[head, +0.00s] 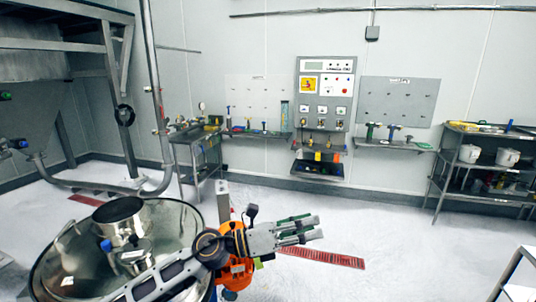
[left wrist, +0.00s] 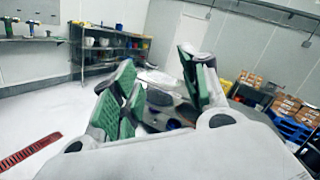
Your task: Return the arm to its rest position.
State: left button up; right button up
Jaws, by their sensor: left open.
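My left gripper (head: 312,228) reaches in from the lower left in the head view. Its fingers point right, past the edge of the round metal sifter (head: 172,232). In the left wrist view the left gripper (left wrist: 160,88) has its green-padded fingers spread apart, with nothing held between them. My right gripper does not show in the head view. The sifter has a wide metal rim and a raised cylindrical inlet (head: 120,218). My left arm crosses in front of its near side, hiding part of it.
A control panel (head: 325,85) hangs on the back wall between two grey boards. A shelf unit (head: 490,155) with white buckets stands at the right. The white floor between is clear. Boxes (left wrist: 287,104) show in the left wrist view.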

pick_arm(q)
jog(key=w+a+n+t+y, duration=0.3)
jog(key=a+n+t+y, duration=0.4)
jog(key=n, duration=0.5)
jog(key=w+a+n+t+y, duration=0.2)
jog(key=w+a+n+t, duration=0.25)
jog(key=n+t, duration=0.55)
jog(key=s+a+f+n+g+y, duration=0.3)
jog(key=a+f+n+g+y, duration=0.15)
jog(key=a+f+n, duration=0.35)
jog(key=s+a+f+n+g+y, duration=0.25)
jog(key=a+f+n+y, duration=0.35)
jog(key=f, duration=0.5)
jog(key=s+a+f+n+g, duration=0.3)
jog(key=s+f+n+g, duration=0.15)
jog(key=s+f, duration=0.5)
jog(key=s+a+f+n+g, duration=0.3)
jog(key=s+f+g, duration=0.3)
jog(key=s, duration=0.6)
notch_tip(320, 180, down, 34)
jog(key=s+b, duration=0.2)
jog(key=s+a+f+g+b, duration=0.1)
jog(key=s+a+f, duration=0.1)
jog(key=s+f, duration=0.9)
jog(key=s+a+f+g+b, duration=0.1)
jog(key=s+a+f, duration=0.1)
jog(key=s+f, duration=0.9)
jog(key=shift+s+f, duration=0.25)
jog(key=shift+f, duration=0.1)
